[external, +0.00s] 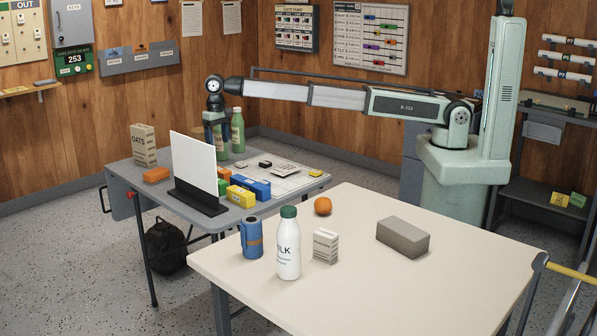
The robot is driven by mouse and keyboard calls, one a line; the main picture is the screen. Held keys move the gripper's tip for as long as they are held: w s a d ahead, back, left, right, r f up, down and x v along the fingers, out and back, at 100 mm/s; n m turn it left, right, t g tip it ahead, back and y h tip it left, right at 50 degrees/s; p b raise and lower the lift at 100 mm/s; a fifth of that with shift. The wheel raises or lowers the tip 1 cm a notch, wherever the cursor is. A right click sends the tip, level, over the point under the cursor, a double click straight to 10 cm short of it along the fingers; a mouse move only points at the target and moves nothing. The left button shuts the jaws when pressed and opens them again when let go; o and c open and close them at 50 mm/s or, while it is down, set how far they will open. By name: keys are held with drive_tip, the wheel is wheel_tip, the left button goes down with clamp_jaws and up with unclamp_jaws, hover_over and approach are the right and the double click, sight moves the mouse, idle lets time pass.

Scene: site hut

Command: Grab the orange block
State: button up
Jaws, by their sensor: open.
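The orange block (156,175) lies on the grey folding table (168,201), near its left edge and in front of the oats box (143,146). My gripper (215,142) points down over the back of that table, to the right of the orange block and apart from it. It is beside the green bottles (238,131), behind the upright white panel (193,160). The jaws are open; the panel may hide part of the fingertips, and I see nothing between them.
Blue and yellow blocks (250,186) lie right of the panel, by a flat board (288,184). The nearer cream table (390,285) holds a milk bottle (288,245), blue cup (251,238), small carton (326,245), orange fruit (323,206) and grey brick (403,236).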

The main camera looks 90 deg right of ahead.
sight(219, 168)
drive_tip(key=shift+m, duration=0.4)
wheel_tip(219, 168, down, 8)
drive_tip(key=shift+f, duration=0.25)
drive_tip(key=shift+w+d+f, duration=0.1)
drive_tip(key=shift+d+f, duration=0.05)
drive_tip(key=shift+f, duration=1.2)
drive_tip(key=shift+w+d+f, duration=0.1)
drive_tip(key=shift+d+f, duration=0.05)
drive_tip(key=shift+f, duration=1.2)
drive_tip(key=c, duration=1.1)
